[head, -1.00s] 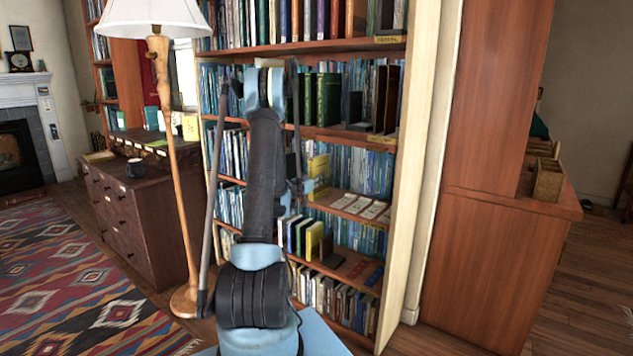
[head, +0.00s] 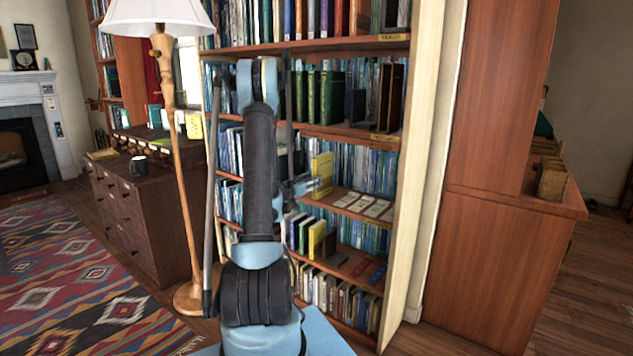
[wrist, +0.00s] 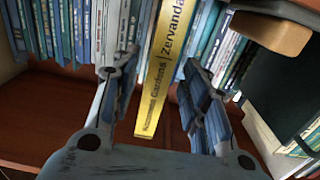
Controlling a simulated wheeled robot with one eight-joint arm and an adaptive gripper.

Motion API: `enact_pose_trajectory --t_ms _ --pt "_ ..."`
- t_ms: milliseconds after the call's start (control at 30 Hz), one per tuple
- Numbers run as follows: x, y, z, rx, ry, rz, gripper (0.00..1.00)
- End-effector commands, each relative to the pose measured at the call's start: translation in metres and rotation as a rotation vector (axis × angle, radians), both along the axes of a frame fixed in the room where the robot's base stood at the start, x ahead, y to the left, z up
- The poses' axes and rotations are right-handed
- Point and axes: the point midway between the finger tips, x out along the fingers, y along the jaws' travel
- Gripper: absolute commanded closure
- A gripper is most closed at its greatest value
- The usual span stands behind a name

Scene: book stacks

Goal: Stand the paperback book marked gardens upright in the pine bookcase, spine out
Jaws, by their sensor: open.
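The yellow paperback (head: 321,172) marked Gardens stands in the pine bookcase (head: 419,150), on the shelf with white labels or cards. In the wrist view the book (wrist: 166,55) shows its spine towards me, with "Gardens" and "Zervanda" on it. It looks upright beside a row of blue books. My gripper (wrist: 160,78) is open, with one finger on each side of the spine. The right finger is close to the book; I cannot tell whether it touches. In the head view my gripper (head: 307,186) is small and partly hidden by my arm.
A dark bookend or box edge (wrist: 262,95) stands right of the book in the wrist view. Flat cards (head: 362,205) lie on the shelf to its right. A floor lamp (head: 172,150) stands close left of my arm. A wooden cabinet (head: 505,250) stands at right.

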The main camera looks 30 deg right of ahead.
Motion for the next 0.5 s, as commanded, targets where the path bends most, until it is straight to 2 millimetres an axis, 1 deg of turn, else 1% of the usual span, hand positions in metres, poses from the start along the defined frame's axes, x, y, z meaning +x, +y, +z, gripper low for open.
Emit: enact_pose_trajectory --t_ms 33,200,367,500 --pt "-0.003 0.010 0.000 0.000 0.000 0.002 0.59" --pt "-0.012 0.031 0.000 0.000 0.000 0.001 0.59" --pt "-0.016 0.042 0.000 0.001 0.000 0.001 0.59" --pt "-0.021 0.049 0.006 0.016 0.016 -0.002 0.59"
